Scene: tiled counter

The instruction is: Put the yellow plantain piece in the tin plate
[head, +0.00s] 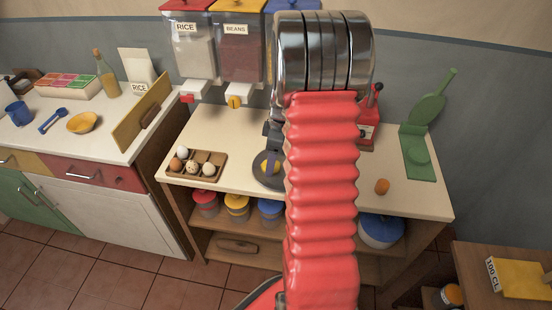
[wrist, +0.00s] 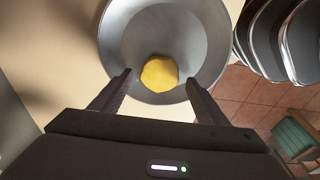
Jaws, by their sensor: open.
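The yellow plantain piece (wrist: 160,73) lies inside the round grey tin plate (wrist: 120,35), toward the plate's near side in the wrist view. My gripper (wrist: 157,82) is open, with one fingertip on each side of the piece and a visible gap to both. The fingertips are over the plate's near rim. In the head view the tin plate (head: 260,179) is on the cream counter, partly hidden by my red arm, and a bit of yellow (head: 276,168) shows in it.
An egg tray (head: 212,165) with several eggs is left of the plate. Rice and beans dispensers (head: 241,60) stand behind. Right of my arm are a small orange-brown item (head: 382,187) and a green press (head: 417,150). Counter between tray and plate is clear.

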